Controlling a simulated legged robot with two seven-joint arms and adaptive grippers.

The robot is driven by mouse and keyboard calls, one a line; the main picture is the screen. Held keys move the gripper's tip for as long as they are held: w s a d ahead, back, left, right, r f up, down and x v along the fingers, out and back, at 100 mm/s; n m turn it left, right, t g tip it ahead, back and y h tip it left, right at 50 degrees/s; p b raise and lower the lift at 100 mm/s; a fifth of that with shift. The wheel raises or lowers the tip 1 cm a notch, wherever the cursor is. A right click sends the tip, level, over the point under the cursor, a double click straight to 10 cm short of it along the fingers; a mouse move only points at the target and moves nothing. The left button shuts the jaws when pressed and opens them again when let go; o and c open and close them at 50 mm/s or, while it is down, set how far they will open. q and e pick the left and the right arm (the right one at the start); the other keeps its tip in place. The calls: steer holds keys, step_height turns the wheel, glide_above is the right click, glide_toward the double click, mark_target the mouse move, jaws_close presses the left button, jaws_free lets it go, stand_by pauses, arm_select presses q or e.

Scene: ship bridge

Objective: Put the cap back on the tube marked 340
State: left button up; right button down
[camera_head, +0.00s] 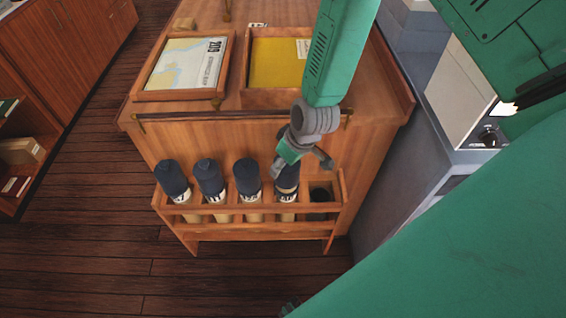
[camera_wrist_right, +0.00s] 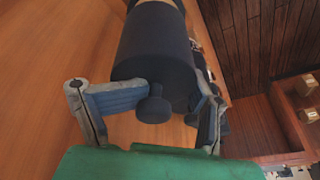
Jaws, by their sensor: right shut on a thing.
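A wooden rack (camera_head: 235,210) on the front of the cabinet holds several upright tubes with dark navy caps and pale labels, too small to read. My right gripper (camera_head: 303,163) is at the fourth tube from the left (camera_head: 286,215). It is shut on the dark cap (camera_head: 287,178) there. In the right wrist view the cap (camera_wrist_right: 156,50) and its end knob sit between the two fingers (camera_wrist_right: 152,100), with a sliver of tan tube beyond it. The cap looks in line with the tube; I cannot tell how fully it is seated. My left gripper is not in view.
The rightmost rack slot holds only a low dark shape (camera_head: 320,195). A brass-ended rail (camera_head: 235,115) runs above the rack. A chart tray (camera_head: 185,65) and a yellow-bottomed tray (camera_head: 277,65) lie on top. A grey console (camera_head: 390,165) stands close on the right; floor is clear at left.

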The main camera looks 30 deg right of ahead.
steer(key=shift+f, duration=0.1)
steer(key=shift+c, duration=1.3)
jaws_free()
steer(key=shift+s+a, duration=0.1)
steer(key=shift+c, duration=0.3)
